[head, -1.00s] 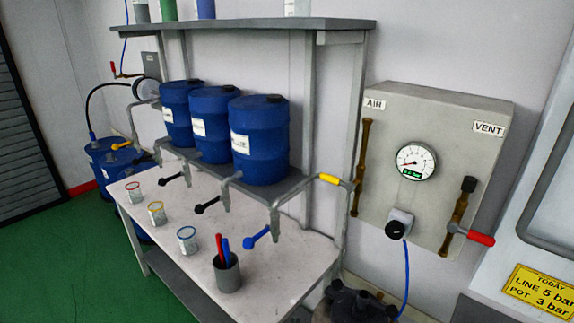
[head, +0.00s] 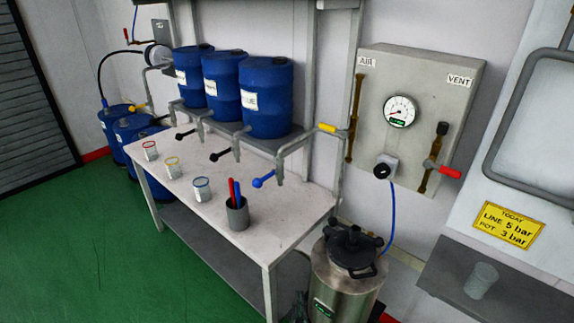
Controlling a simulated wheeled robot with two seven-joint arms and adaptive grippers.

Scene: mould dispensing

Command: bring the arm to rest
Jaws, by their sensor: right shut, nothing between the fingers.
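My right gripper (head: 297,307) shows only as a small dark shape at the bottom edge of the head view, just left of the steel pressure pot (head: 345,285). It is shut and empty, and most of it is cut off by the frame. The pot has a black lid with clamps and stands on the floor right of the white table (head: 285,215). My left gripper is not in view.
Three blue drums (head: 265,98) sit on a rack above the table. Several labelled cups (head: 202,190) and a grey holder (head: 237,213) with red and blue sticks stand below. A valve panel (head: 425,75) hangs right. A clear cup (head: 481,281) stands on a grey shelf. The green floor (head: 80,250) at left is clear.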

